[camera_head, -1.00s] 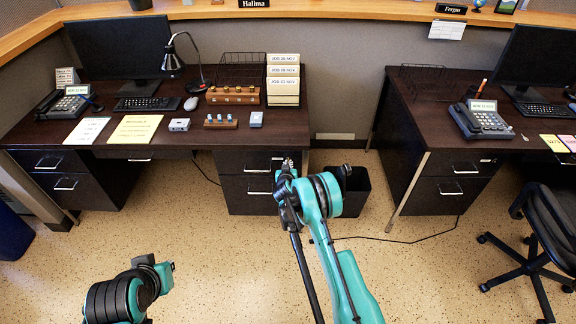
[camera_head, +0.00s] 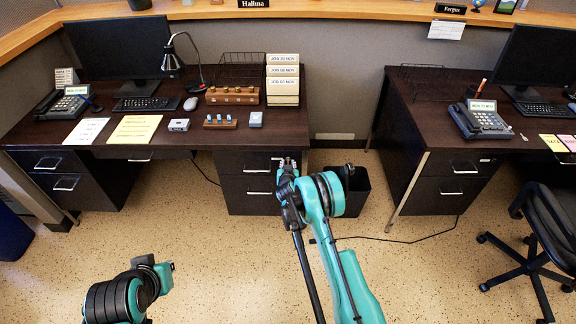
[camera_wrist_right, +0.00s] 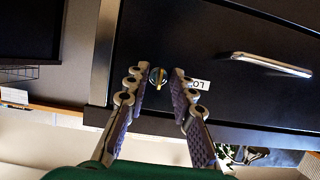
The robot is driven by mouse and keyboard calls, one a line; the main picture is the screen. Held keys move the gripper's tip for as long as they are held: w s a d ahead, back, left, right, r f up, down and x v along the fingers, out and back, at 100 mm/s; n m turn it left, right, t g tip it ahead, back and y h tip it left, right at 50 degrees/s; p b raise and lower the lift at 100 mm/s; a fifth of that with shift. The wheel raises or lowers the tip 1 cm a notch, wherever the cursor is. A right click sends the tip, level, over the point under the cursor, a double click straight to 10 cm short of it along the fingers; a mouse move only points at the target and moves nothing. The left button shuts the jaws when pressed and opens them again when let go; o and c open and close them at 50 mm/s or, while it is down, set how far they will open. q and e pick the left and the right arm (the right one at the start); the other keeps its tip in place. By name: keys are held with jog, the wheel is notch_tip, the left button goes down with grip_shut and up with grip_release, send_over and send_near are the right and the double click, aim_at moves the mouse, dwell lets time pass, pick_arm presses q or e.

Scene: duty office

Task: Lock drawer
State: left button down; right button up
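The dark drawer front (camera_wrist_right: 225,35) fills much of the right wrist view, with a silver bar handle (camera_wrist_right: 272,64). A small round lock (camera_wrist_right: 157,76) with a yellowish upright strip across it sits in the drawer front. A white label reading "LO" (camera_wrist_right: 200,85) is partly hidden by a finger. My right gripper (camera_wrist_right: 158,84) is open, with one finger on each side of the lock and a gap to each. In the head view the right gripper (camera_head: 289,163) is at the right drawers (camera_head: 246,190) of the left desk. Only part of my left arm shows, at lower left.
A dark bin (camera_head: 355,192) stands on the floor just right of the drawers, close to my right arm. A cable runs over the floor. A second desk (camera_head: 440,135) and an office chair (camera_head: 545,235) stand at right. The middle floor is otherwise clear.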

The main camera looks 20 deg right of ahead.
jog(key=v, duration=0.7)
jog(key=shift+s, duration=0.3)
jog(key=shift+r, duration=0.1)
jog(key=s+r+g, duration=0.1)
jog(key=s+r, duration=0.3)
jog(key=r, duration=0.3)
jog(key=s+r+n+g+y, duration=0.1)
jog(key=s+r, duration=0.3)
jog(key=r, duration=0.3)
jog(key=s+r+g, duration=0.1)
jog(key=s+r, duration=0.4)
jog(key=r, duration=0.3)
jog(key=s+a+r+n+g+y, duration=0.1)
jog(key=s+a, duration=0.1)
jog(key=s, duration=1.2)
jog(key=s+a+r+n+g+y, duration=0.1)
jog(key=s+a+g, duration=0.1)
jog(key=s, duration=1.2)
jog(key=shift+s+y, duration=0.2)
jog(key=shift+y, duration=0.2)
jog(key=shift+a, duration=0.15)
